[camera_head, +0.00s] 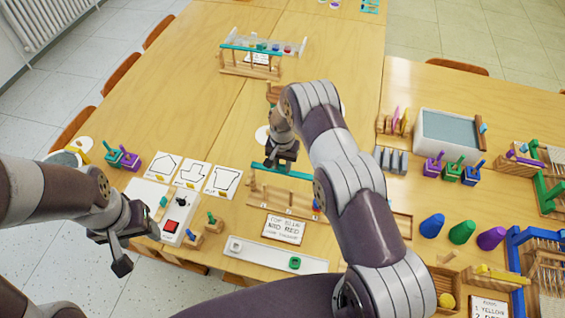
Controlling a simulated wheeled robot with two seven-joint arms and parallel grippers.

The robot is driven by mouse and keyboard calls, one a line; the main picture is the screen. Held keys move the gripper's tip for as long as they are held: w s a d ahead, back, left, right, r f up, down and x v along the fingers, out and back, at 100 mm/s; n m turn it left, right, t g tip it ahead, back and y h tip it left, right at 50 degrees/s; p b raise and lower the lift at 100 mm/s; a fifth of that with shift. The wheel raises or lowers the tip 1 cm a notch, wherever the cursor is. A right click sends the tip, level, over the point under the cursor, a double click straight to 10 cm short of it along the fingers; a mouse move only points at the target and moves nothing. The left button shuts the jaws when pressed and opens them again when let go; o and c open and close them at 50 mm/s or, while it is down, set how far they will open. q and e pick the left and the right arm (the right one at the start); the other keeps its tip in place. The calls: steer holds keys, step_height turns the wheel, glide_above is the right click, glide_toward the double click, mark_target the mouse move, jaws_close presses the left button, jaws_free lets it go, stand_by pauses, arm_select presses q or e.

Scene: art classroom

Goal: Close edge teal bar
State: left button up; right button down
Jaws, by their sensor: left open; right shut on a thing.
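A wooden rack (262,192) stands near the middle of the table, with a teal bar (299,174) along its top. My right gripper (276,164) comes down on the bar from above and is shut on it; its fingertips are partly hidden. My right forearm covers the rack's right end. A second rack (235,68) with a teal bar (236,47) stands at the far side, away from both grippers. My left gripper (122,250) is open and empty at the table's left front edge.
A printed card (284,229) and a white tray (262,258) lie in front of the rack. A white box with a red button (171,226) is near my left gripper. Purple, green and blue pieces and a tub (446,155) fill the right. The table's left back is clear.

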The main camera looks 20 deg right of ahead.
steer(key=s+a+p, duration=0.1)
steer(key=s+a, duration=0.2)
steer(key=s, duration=0.2)
steer(key=shift+s, duration=0.15)
steer(key=c, duration=1)
jaws_free()
steer(key=shift+a, duration=0.1)
steer(key=shift+o, duration=1)
steer(key=shift+s+a+r, duration=0.1)
steer(key=shift+a, duration=0.05)
step_height(320, 180, up, 13)
steer(key=b, duration=0.3)
steer(key=shift+b, duration=0.35)
